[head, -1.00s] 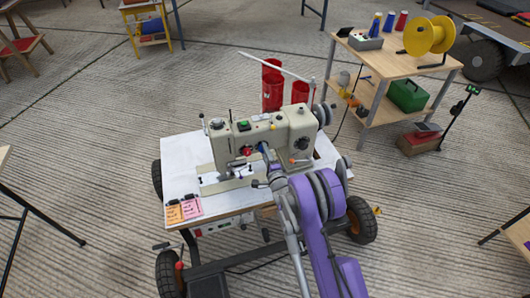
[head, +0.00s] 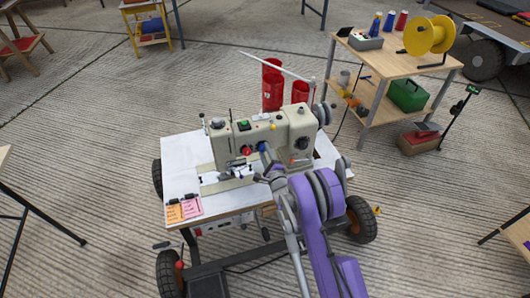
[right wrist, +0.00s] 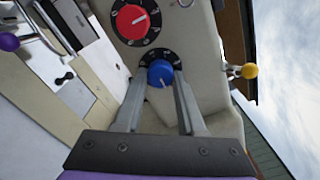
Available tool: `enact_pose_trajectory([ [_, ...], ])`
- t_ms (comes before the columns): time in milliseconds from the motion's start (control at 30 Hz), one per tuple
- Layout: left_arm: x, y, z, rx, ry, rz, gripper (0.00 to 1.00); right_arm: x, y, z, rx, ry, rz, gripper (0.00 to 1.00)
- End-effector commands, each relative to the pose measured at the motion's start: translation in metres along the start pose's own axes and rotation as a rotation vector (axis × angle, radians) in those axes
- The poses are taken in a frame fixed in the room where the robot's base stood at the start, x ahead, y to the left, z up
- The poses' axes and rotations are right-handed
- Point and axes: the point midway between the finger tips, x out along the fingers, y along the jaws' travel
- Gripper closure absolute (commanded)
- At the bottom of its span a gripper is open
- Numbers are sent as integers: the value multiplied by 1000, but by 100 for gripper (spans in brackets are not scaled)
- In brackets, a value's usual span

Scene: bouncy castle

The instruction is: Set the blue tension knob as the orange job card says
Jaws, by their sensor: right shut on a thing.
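The blue tension knob (right wrist: 160,73) sits on the front of the beige sewing machine (head: 287,130). It has a dark numbered dial ring, and its white mark points toward the gripper side in the right wrist view. My right gripper (right wrist: 161,80) has one finger on each side of the blue knob and is shut on it. In the head view the right gripper (head: 266,156) reaches the machine's front. The orange job card (head: 174,213) lies at the table's front left corner; its writing is too small to read. My left gripper is out of view.
A red knob (right wrist: 132,21) with its own dial is close beside the blue one. A yellow-tipped lever (right wrist: 248,71) sticks out nearby. A pink card (head: 192,207) lies next to the orange card.

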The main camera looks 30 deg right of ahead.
Motion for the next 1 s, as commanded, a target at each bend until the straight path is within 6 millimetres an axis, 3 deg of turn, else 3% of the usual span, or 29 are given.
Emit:
enact_pose_trajectory([
  [233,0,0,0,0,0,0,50,0,0,-1,-1,1,0,100],
  [267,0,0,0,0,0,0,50,0,0,-1,-1,1,0,56],
  [400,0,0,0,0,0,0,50,0,0,0,-1,1,0,31],
  [767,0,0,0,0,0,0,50,-4,0,0,-2,0,0,31],
  [1000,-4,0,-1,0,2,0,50,-45,-1,0,-1,1,0,31],
])
